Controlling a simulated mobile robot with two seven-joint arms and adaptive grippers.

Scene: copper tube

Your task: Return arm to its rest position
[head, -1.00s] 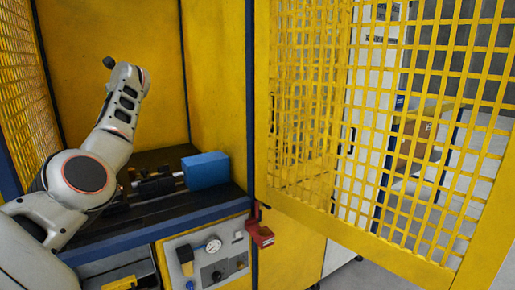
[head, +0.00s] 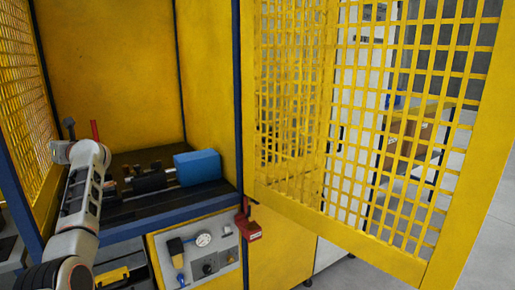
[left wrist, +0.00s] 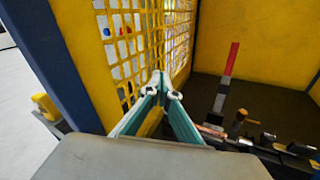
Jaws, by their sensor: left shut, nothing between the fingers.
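My left arm (head: 82,195) comes in from the lower left in the head view, at the left edge of the yellow cell's opening. My left gripper shows in the left wrist view (left wrist: 159,82), its teal fingers together at the tips with nothing between them. It is beside the yellow mesh side wall (left wrist: 130,40). In the head view the fingers cannot be made out. A machine with dark clamps and a blue block (head: 198,167) sits on the dark bench inside the cell, to the right of my arm. My right gripper is not in view.
An upright red rod (head: 94,131) stands behind my arm. The mesh door (head: 380,130) stands open at the right. A panel with a gauge (head: 203,239) is below the bench, with a red lock-like part (head: 247,226) beside it. Grey floor shows at the far right.

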